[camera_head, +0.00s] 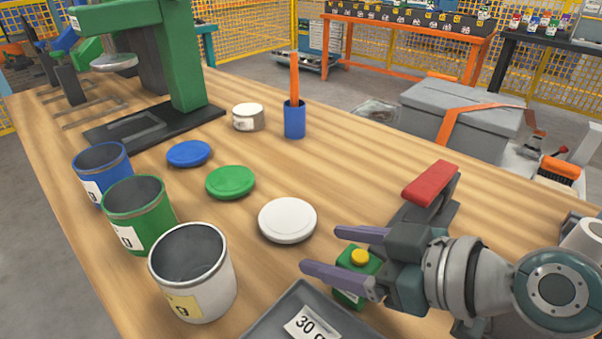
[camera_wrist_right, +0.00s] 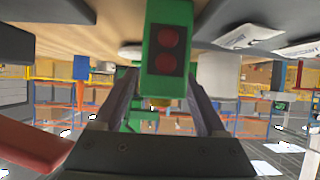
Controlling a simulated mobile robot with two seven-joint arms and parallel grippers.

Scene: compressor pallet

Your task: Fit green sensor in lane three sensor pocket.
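The green sensor (camera_head: 347,293) is a small green box with a yellow button on top, at the lower right of the head view. My right gripper (camera_head: 335,252) has one purple-grey finger across its near face and one along its far side. In the right wrist view the sensor (camera_wrist_right: 150,35) shows two red round lenses on a dark panel. The right gripper's fingers (camera_wrist_right: 163,82) appear closed against both its sides. Its base is cut off there, so I cannot tell whether it touches the table. My left gripper is out of view. I cannot make out the lane three sensor pocket.
A grey tray (camera_head: 268,322) with a label lies just left of the sensor. White (camera_head: 288,220), green (camera_head: 230,182) and blue (camera_head: 189,153) lids lie beside matching cans. A red-topped dark grey piece (camera_head: 432,182) stands behind the right gripper. A green press (camera_head: 185,60) stands far left.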

